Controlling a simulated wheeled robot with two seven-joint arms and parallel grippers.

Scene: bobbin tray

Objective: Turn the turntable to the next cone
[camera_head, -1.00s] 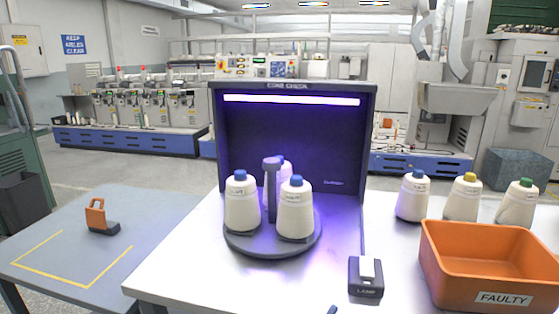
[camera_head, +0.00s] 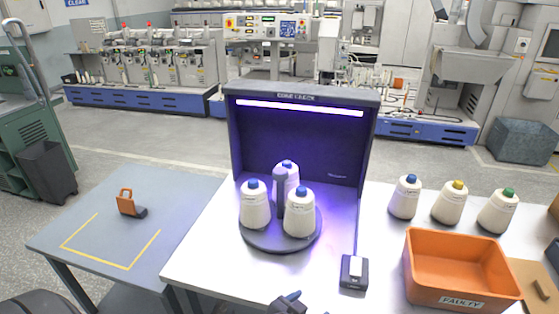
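The dark round turntable (camera_head: 262,241) stands on the white table in front of the inspection booth. It carries three white cones with blue tops: one at front left (camera_head: 255,207), one at front right (camera_head: 299,214), and one at the back (camera_head: 287,174), partly hidden by the grey central post (camera_head: 280,192). Part of a dark gripper (camera_head: 288,303) with a bluish tip shows at the bottom edge, in front of the turntable and apart from it. It is cut off, so I cannot tell which arm it belongs to or whether it is open.
The dark booth (camera_head: 232,140) has a lit violet lamp bar. A lamp switch (camera_head: 353,272) sits at front right. Three cones with blue (camera_head: 404,198), yellow (camera_head: 450,204) and green (camera_head: 497,212) tops stand behind the orange FAULTY bin (camera_head: 460,262). A side table (camera_head: 185,195) holds an orange-handled tool (camera_head: 128,203).

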